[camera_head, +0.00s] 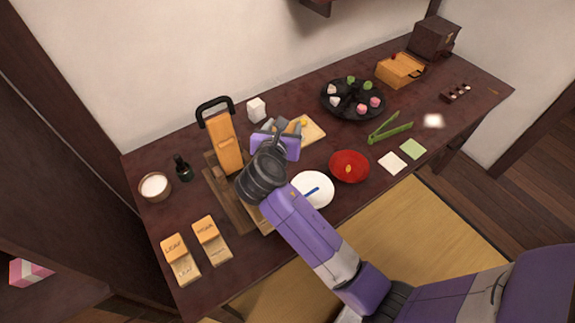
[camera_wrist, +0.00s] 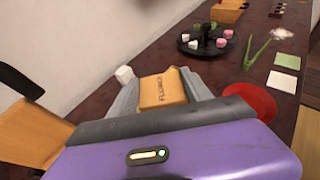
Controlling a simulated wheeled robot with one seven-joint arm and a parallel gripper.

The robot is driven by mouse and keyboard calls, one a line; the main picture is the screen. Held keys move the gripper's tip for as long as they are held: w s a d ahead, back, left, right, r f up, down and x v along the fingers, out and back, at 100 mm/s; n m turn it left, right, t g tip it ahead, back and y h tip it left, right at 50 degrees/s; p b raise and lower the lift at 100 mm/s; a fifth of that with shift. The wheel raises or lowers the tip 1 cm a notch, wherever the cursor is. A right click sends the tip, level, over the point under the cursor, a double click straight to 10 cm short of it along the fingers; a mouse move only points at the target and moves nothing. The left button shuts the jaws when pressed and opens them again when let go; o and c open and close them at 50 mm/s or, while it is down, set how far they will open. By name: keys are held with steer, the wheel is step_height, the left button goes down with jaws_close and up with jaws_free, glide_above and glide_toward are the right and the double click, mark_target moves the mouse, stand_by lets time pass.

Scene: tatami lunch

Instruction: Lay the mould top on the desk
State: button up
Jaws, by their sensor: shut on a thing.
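The mould top is an orange block (camera_wrist: 162,90) marked with what looks like "FLOWER". In the wrist view my gripper (camera_wrist: 160,97) is shut on it, with a grey finger on each side. In the head view my gripper (camera_head: 289,128) is over the back middle of the dark desk (camera_head: 237,272), and only a small yellow-orange bit of the block (camera_head: 303,121) shows past it. A pale wooden piece (camera_head: 315,132) lies right beside it. I cannot tell whether the block touches this piece or the desk.
An orange press with a black handle (camera_head: 226,143) stands left of my gripper. A white cube (camera_head: 256,110) is behind, a black sweets tray (camera_head: 369,109) to the right. A white plate (camera_head: 325,201) and red bowl (camera_head: 349,177) are in front. Leaf (camera_head: 174,246) and moon (camera_head: 205,228) moulds lie front left.

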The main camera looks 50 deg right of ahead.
step_height(320, 180, down, 16)
steer(key=shift+r+b, duration=0.1)
steer(key=shift+b, duration=0.95)
steer(key=shift+f, duration=0.65)
steer(key=o, duration=1.3)
steer(key=shift+r, duration=0.35)
steer(key=v, duration=1.2)
steer(key=shift+r+p, duration=0.25)
steer(key=shift+p, duration=0.05)
